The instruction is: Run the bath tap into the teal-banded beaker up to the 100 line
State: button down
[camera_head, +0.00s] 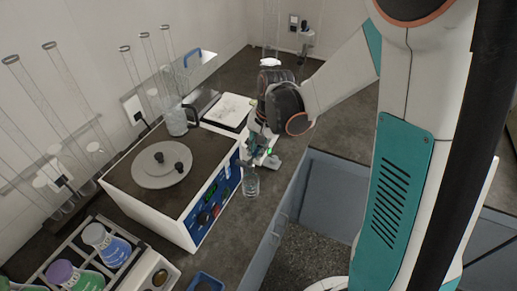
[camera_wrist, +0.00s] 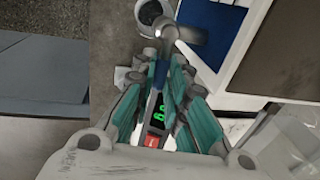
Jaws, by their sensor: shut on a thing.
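My gripper (camera_head: 262,152) is at the right front corner of the white bath (camera_head: 213,205). In the wrist view its teal fingers (camera_wrist: 161,78) are closed around a narrow blue piece, which looks like the lever of the grey bent bath tap (camera_wrist: 172,32). A clear beaker (camera_head: 250,186) stands upright on the bench, just below my gripper and beside the bath's blue panel. Its round mouth seems to show by the tap in the wrist view. I cannot make out its teal band, its lines or a water level. My fingers hide part of the tap.
A green-lit readout (camera_wrist: 160,112) with a red patch shows between my fingers. A round lid (camera_head: 160,165) with black knobs lies on the bath. A flask rack (camera_head: 75,235) stands at front left. A blue-grey sink edge (camera_head: 280,215) lies right of the beaker.

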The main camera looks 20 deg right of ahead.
jog(key=c, duration=1.6)
grip_release()
jog(key=r, duration=0.4)
jog(key=s+d+r, duration=0.1)
jog(key=r, duration=0.6)
jog(key=shift+s+d+r, duration=0.3)
jog(key=shift+d+r, duration=0.05)
jog(key=s+n+t+b, duration=0.1)
jog(key=s+n+t, duration=0.1)
jog(key=s, duration=0.3)
jog(key=s+r+n+t+h, duration=0.1)
jog(key=s+n, duration=0.3)
jog(key=s, duration=0.2)
jog(key=s+a+r+n+t+b, duration=0.1)
jog(key=s+n+t, duration=0.1)
jog(key=s, duration=0.3)
jog(key=shift+s+n+t+h+b, duration=0.2)
jog(key=shift+n+t+h+b, duration=0.1)
jog(key=shift+n+b, duration=0.1)
